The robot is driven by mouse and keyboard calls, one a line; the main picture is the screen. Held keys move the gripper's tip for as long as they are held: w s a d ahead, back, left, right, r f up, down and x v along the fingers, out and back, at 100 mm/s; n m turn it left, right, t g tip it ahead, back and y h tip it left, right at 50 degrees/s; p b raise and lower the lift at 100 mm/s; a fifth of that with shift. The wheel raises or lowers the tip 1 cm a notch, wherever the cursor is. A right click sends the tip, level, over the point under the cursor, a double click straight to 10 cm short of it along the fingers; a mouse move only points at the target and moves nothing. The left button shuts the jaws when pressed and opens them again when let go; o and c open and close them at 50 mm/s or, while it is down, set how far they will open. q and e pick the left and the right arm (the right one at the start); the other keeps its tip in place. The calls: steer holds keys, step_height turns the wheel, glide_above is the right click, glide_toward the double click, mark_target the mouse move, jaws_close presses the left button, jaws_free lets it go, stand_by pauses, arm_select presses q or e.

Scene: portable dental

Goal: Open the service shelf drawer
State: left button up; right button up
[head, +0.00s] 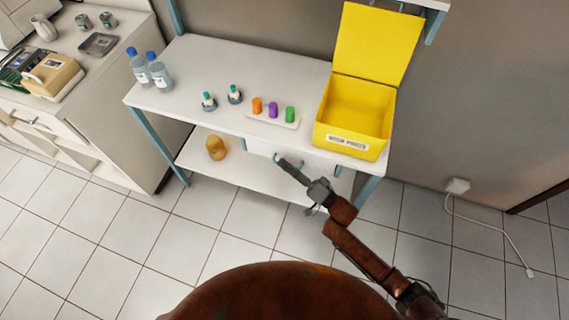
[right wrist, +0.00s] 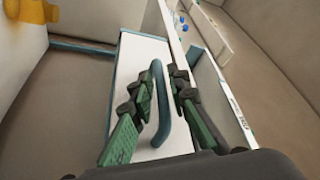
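The service shelf (head: 190,95) is a white table with blue-grey legs and a lower board. My right gripper (head: 283,161) reaches up to the drawer front. In the right wrist view the drawer front (right wrist: 130,60) carries a blue bar handle (right wrist: 160,110). The green-padded fingers of my right gripper (right wrist: 157,85) are spread on either side of the handle, with gaps visible, so it is open. My left gripper is not in view.
A yellow box (head: 350,145) with its lid up, a tray with several coloured items (head: 274,118) and two bottles (head: 158,75) stand on top. An amber jar (head: 216,147) stands on the lower board. The tiled floor (head: 150,245) in front is clear.

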steer(key=shift+w+a+r, duration=0.1)
steer(key=shift+w+a, duration=0.1)
steer(key=shift+a, duration=0.05)
steer(key=shift+c, duration=0.5)
jaws_close()
